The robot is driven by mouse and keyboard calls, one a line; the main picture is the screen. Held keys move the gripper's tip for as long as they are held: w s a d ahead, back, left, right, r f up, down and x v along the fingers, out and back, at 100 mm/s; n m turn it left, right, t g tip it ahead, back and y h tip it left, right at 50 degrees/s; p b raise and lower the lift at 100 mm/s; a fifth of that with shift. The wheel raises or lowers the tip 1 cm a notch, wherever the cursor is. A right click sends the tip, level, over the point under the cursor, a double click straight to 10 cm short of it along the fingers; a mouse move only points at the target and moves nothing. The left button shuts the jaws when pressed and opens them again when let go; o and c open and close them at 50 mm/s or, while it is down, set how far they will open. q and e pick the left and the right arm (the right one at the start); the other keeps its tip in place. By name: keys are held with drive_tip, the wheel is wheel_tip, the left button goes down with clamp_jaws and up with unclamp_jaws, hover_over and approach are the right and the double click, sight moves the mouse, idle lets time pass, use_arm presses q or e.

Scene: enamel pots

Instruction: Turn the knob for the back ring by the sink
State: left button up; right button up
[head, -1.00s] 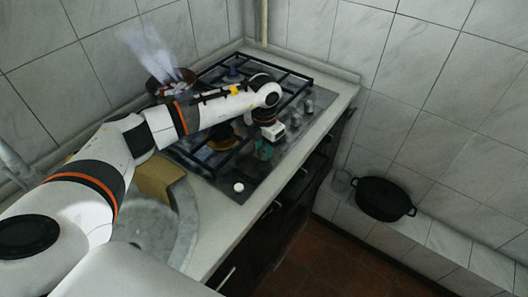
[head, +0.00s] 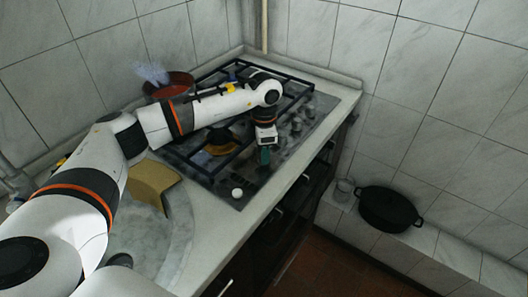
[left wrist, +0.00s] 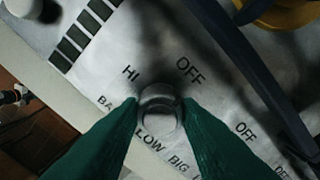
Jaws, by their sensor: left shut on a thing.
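The gas hob (head: 229,178) lies in the counter, with a row of knobs (head: 296,124) along its front edge. My left gripper (head: 264,158) reaches down over the hob from the left, at that knob row. In the left wrist view its green fingers (left wrist: 160,112) are shut on a round pale knob (left wrist: 158,118). HI, OFF and LOW are printed around this knob, and finger and knob partly cover other lettering. A white knob (head: 237,193) stands at the hob corner nearest the sink. My right gripper is not in view.
The round sink (head: 180,220) is at the lower left, with a tan board (head: 150,181) on it. A red-brown pan (head: 176,82) gives off pale smoke at the back left. A black pot (head: 388,207) and a glass (head: 343,188) stand on the tiled ledge at right.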

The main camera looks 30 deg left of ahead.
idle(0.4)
use_arm(q)
drive_tip(key=o, duration=1)
drive_tip(key=shift+r, duration=0.15)
wheel_tip(320, 180, up, 12)
drive_tip(key=shift+f+b, duration=0.1)
drive_tip(key=shift+b, duration=0.8)
